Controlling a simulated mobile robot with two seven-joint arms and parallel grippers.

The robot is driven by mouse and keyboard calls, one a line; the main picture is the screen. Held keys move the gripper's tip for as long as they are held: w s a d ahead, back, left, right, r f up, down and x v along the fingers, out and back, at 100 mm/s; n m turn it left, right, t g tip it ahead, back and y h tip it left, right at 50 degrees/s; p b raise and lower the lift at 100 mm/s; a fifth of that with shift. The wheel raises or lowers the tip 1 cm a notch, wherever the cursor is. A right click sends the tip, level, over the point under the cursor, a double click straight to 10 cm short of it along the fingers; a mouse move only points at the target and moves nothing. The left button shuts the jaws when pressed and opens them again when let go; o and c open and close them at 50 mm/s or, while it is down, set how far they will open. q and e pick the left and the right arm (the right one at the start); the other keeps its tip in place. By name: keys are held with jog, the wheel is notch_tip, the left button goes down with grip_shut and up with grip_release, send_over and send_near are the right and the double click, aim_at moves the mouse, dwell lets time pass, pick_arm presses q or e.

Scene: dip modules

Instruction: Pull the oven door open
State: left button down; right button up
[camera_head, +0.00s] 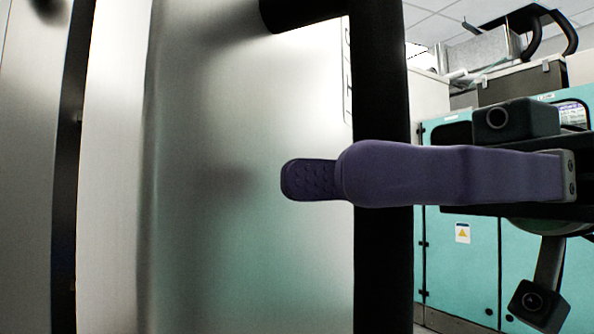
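The brushed-metal oven door (235,230) fills the left and middle of the head view. Its thick black handle (383,270) stands upright near the door's right side, with a black arm at the top joining it to the door. My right gripper (325,178) comes in from the right, level, across the handle. One purple finger covers part of the handle, and a textured pad shows past its tip, left of the handle. The gap between the fingers is hidden, so I cannot tell whether they grip the handle. My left gripper is not in view.
A dark vertical gap (67,180) separates the door from another metal panel (25,170) at the far left. Teal cabinets (470,270) with a warning label stand behind my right arm. Grey equipment (487,55) sits above them.

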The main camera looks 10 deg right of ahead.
jog(key=shift+o, duration=0.9)
jog(key=w+d, duration=0.1)
jog(key=d, duration=0.8)
jog(key=shift+w+d, duration=0.4)
